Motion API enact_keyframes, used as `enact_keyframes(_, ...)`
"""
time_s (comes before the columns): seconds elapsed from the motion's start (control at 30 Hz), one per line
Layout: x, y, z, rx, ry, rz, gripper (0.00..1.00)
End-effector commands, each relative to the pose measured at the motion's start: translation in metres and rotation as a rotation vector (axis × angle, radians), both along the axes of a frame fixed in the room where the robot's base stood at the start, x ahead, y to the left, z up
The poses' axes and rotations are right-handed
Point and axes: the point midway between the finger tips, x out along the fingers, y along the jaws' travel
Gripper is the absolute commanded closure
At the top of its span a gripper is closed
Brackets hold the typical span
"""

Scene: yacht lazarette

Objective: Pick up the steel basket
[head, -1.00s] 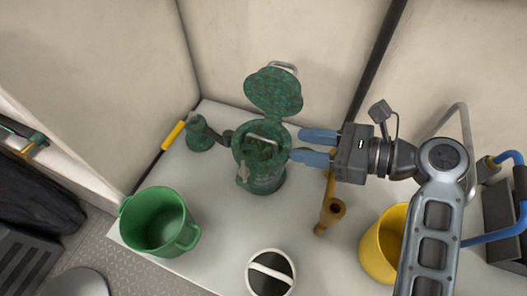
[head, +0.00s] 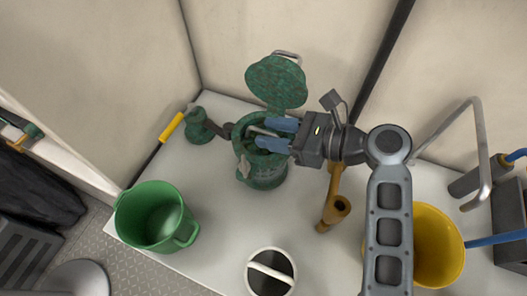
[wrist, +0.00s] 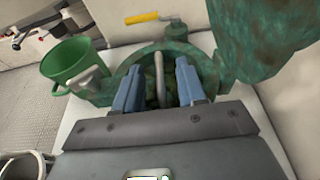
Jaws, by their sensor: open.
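A green, mottled strainer housing (head: 262,178) stands on the white shelf with its lid (head: 275,84) swung up at the back. The steel basket sits down inside it. Its grey handle loop (wrist: 159,72) stands upright between my fingers in the wrist view, and a bit of it shows in the head view (head: 257,130). The basket body is mostly hidden by the housing and my fingers. My gripper (head: 262,132) is open, its blue fingers over the housing mouth, one on each side of the handle. I cannot tell whether either finger touches it.
A green bucket (head: 140,225) stands at left, a white-rimmed pail (head: 271,285) at front, and a yellow bucket (head: 440,245) under my arm at right. A brown pipe fitting (head: 335,207) is close right of the housing. Walls (head: 275,25) rise behind.

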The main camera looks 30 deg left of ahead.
Motion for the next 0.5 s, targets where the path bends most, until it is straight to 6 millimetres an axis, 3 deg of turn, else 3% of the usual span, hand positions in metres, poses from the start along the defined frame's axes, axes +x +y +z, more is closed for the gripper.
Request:
enact_keyframes(0.17, 0.0, 0.0, 0.0, 0.0, 0.0, 0.0, 0.61)
enact_keyframes(0.5, -0.0002, -0.0001, 0.0, 0.0, 0.0, 0.001, 0.93)
